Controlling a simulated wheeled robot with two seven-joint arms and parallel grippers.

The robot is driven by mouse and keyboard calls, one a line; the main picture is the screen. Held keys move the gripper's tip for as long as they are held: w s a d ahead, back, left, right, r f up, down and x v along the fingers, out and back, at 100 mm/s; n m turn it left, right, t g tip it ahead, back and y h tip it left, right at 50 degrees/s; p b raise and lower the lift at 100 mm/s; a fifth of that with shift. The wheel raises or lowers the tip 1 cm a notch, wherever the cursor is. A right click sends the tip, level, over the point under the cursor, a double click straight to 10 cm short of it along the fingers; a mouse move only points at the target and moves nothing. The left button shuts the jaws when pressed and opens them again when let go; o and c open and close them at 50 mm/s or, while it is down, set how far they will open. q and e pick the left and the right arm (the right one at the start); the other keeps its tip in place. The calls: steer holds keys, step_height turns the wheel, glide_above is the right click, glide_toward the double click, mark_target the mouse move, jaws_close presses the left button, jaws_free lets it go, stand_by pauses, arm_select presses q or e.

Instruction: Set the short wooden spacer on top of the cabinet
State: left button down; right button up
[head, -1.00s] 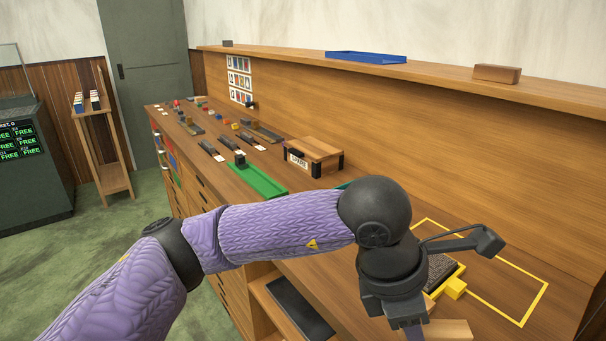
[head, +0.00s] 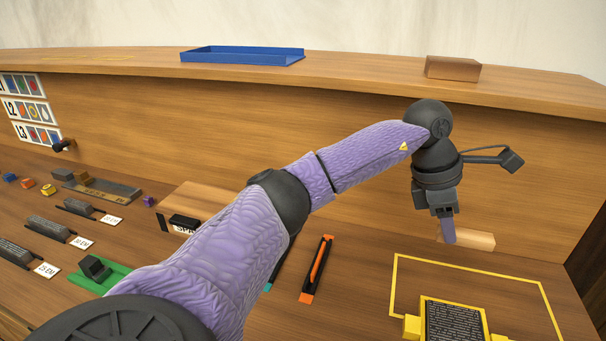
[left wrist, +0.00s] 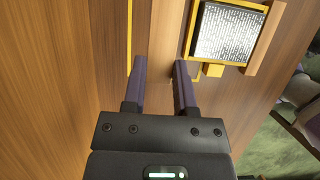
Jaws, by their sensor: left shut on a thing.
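My left gripper (head: 448,238) points down over the worktop near the back panel. It is shut on a pale wooden spacer (head: 479,241), which sticks out to the right of the fingers in the head view. In the left wrist view the two fingers (left wrist: 160,75) stand apart, and the held spacer is hard to tell from the wood behind. The cabinet's upper ledge (head: 350,74) runs along the back, above the gripper. My right gripper is not in view.
A blue tray (head: 242,56) and a brown block (head: 453,68) sit on the ledge, with bare space between. A yellow-edged type form (head: 455,322) lies within a yellow outline (head: 470,268). A black-and-orange tool (head: 317,268) and green tray (head: 98,276) lie left.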

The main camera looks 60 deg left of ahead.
mark_target(436, 282)
arm_select(q)
steer(key=shift+f, duration=0.15)
step_height(436, 282, down, 10)
steer(key=b, duration=0.3)
steer(key=shift+d, duration=0.15)
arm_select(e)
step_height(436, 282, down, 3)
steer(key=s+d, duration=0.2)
arm_select(q)
steer(key=shift+c, duration=2.2)
jaws_free()
steer(key=shift+o, duration=0.2)
steer(key=shift+r, duration=0.25)
steer(key=p+v, duration=0.3)
steer(key=v, duration=0.9)
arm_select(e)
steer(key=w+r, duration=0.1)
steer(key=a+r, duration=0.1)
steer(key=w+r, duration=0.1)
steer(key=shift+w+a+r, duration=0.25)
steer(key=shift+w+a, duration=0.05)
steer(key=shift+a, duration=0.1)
arm_select(q)
steer(key=shift+f, duration=0.1)
